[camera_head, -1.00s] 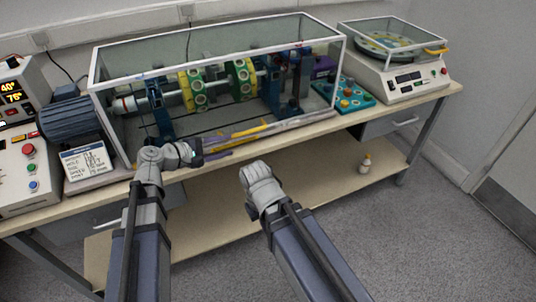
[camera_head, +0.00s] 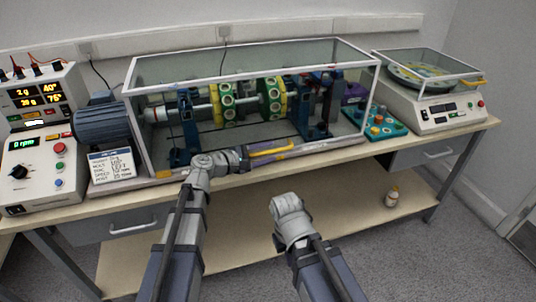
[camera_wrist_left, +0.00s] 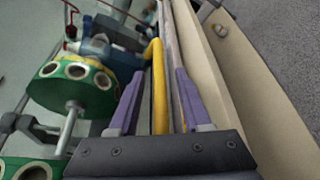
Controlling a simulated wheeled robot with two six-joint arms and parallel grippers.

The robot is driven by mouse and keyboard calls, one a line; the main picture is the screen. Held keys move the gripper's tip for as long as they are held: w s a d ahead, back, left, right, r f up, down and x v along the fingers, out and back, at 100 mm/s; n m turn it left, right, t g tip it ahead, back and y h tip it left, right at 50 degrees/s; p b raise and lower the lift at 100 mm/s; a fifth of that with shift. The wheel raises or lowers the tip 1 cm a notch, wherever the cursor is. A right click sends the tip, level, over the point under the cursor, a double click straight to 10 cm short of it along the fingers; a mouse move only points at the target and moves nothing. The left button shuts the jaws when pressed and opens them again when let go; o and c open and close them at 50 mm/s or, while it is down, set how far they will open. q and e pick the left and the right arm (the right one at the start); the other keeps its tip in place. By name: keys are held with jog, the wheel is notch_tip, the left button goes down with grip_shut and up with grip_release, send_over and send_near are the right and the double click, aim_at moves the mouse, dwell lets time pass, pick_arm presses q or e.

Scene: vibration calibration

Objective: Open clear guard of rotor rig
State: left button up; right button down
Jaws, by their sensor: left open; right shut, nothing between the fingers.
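The clear guard (camera_head: 165,72) with its white frame sits down over the rotor rig. Green and yellow rotor discs (camera_head: 222,104) and blue supports show through its panes. Its yellow handle (camera_head: 272,150) lies along the lower front edge. My left gripper (camera_head: 262,154) is open at that edge, pointing right along the handle. In the left wrist view, the yellow handle (camera_wrist_left: 158,80) runs between the two purple fingers of my left gripper (camera_wrist_left: 157,90), apparently not clamped. My right gripper (camera_head: 287,203) is shut and empty, lower and in front of the bench.
A control box (camera_head: 38,165) and a sign (camera_head: 111,167) stand left of the guard. A teal tray (camera_head: 385,128) and a balance machine (camera_head: 428,105) with its own clear cover stand right. A small bottle (camera_head: 392,197) is on the lower shelf.

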pick_arm(q)
jog(key=shift+w+d+f, duration=0.1)
jog(key=shift+d, duration=0.1)
grip_shut()
dwell(0.3)
dwell(1.1)
